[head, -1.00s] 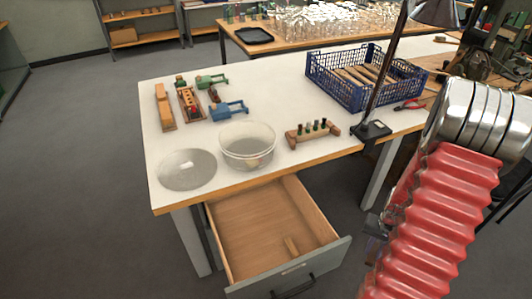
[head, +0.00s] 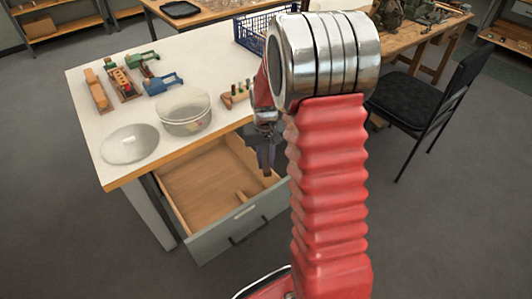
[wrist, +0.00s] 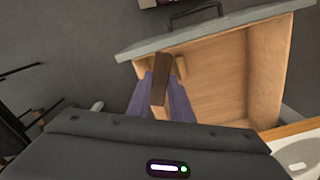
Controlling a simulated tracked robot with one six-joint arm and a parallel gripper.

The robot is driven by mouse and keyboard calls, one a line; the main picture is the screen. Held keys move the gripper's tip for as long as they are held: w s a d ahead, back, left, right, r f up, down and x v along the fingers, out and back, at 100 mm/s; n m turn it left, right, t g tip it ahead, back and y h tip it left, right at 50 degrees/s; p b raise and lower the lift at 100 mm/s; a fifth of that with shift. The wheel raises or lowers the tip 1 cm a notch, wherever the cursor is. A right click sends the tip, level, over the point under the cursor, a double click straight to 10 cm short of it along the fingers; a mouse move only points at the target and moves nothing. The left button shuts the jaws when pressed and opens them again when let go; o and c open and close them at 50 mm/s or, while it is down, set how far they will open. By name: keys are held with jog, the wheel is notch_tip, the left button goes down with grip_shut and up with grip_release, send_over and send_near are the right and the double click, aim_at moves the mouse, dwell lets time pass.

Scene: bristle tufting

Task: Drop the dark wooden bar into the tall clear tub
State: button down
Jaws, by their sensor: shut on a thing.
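The dark wooden bar (wrist: 161,76) is upright between the two bluish fingers of my gripper (wrist: 162,90) in the wrist view. My gripper is shut on it. In the head view my gripper (head: 265,162) points down beside the table's front edge, near the open drawer's right side; I cannot make out the bar there. The clear tub (head: 185,118) stands on the white table to the left of my gripper, with some small coloured thing seen in or through it. My gripper is apart from the tub.
A clear round lid (head: 130,145) lies left of the tub. The open drawer (head: 205,188) holds a small wooden block. A wooden stand with pegs (head: 236,95), clamps (head: 163,82) and a blue crate (head: 250,32) are on the table. A chair (head: 420,100) stands right.

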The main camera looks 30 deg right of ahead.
jog(key=w+a+r+n, duration=0.1)
jog(key=w+a+r, duration=0.2)
jog(key=a, duration=0.5)
jog(key=w+a+r+n, duration=0.2)
jog(key=a+r, duration=0.1)
jog(key=a, duration=0.5)
jog(key=shift+w+r+n, duration=0.3)
jog(key=shift+w+r, duration=0.05)
jog(key=shift+w, duration=0.05)
jog(key=shift+s, duration=0.1)
